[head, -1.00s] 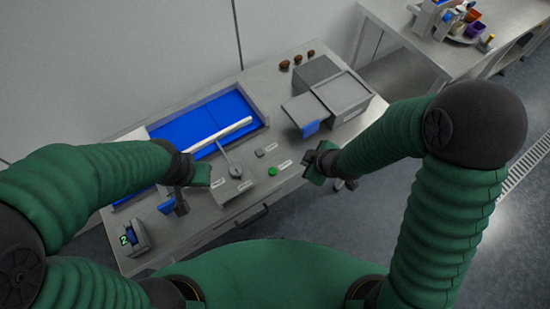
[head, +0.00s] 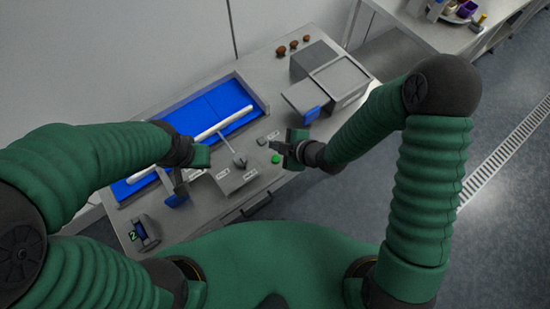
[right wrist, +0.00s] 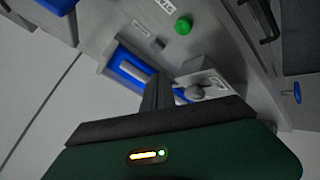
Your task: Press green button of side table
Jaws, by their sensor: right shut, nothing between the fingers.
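The green button (head: 276,159) is a small round knob on the grey side table (head: 292,185), near its front edge. It also shows in the right wrist view (right wrist: 183,26), upper middle. My right gripper (head: 284,148) is shut and empty, just right of and above the button in the head view, apart from it as far as I can tell. In the right wrist view its dark fingers (right wrist: 157,92) show below the button. My left gripper (head: 180,178) hangs over the left part of the table; its fingers are too small to read.
A grey box with a lever (head: 238,176) stands left of the button. A blue tray (head: 207,119) with a white bar lies behind. A grey machine with a blue-fronted drawer (head: 308,97) is at the back right. Brown dates (head: 293,44) lie at the far edge. A small display (head: 143,232) stands front left.

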